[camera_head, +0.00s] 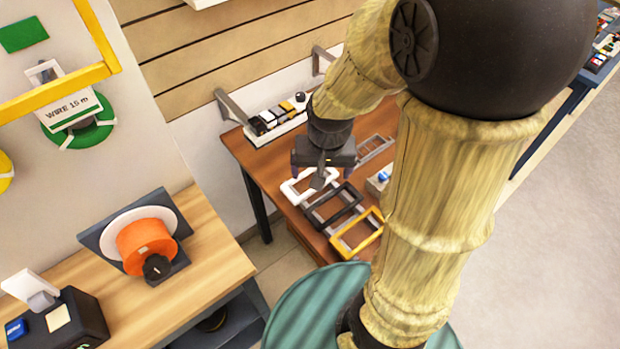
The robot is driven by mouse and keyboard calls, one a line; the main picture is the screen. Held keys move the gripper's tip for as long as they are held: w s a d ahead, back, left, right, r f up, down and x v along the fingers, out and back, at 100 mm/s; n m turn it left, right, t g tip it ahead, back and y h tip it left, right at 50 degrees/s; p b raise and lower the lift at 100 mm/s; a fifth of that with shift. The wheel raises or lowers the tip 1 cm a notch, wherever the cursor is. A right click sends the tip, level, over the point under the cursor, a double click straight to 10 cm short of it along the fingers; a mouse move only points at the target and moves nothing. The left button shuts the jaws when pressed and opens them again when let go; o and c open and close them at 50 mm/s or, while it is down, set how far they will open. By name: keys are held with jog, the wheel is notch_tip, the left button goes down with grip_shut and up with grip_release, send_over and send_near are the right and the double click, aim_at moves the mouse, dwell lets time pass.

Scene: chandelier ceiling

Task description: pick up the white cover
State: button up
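The white cover (291,190) is a flat rectangular frame with an open middle. It lies on the brown table (239,152), at the left of a row with a black frame and a yellow frame. My gripper (321,174) points down over the far side of the white cover. Its two fingers look spread apart, with no object seen between them. Part of the cover's far right side is hidden by the gripper. I cannot tell how high the fingers are above it or whether they touch it.
The black frame (312,217) and yellow frame (343,251) lie close beside the cover. A grey frame (377,145) lies behind. A white strip (262,137) with small switches stands at the table's back. A wooden bench (207,240) with an orange spool (143,243) is at left.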

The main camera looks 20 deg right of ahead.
jog(key=w+r+m+g+p, duration=0.2)
jog(key=w+m+p, duration=0.1)
jog(key=w+m, duration=0.7)
jog(key=shift+w+d+m, duration=0.15)
jog(key=shift+w+m, duration=0.05)
jog(key=shift+m, duration=0.1)
notch_tip(320, 180, down, 12)
jog(key=p, duration=0.1)
jog(key=shift+f, duration=0.15)
jog(key=shift+f, duration=0.1)
jog(key=shift+f+p, duration=0.6)
jog(key=shift+f, duration=1.9)
jog(key=shift+s+d, duration=0.1)
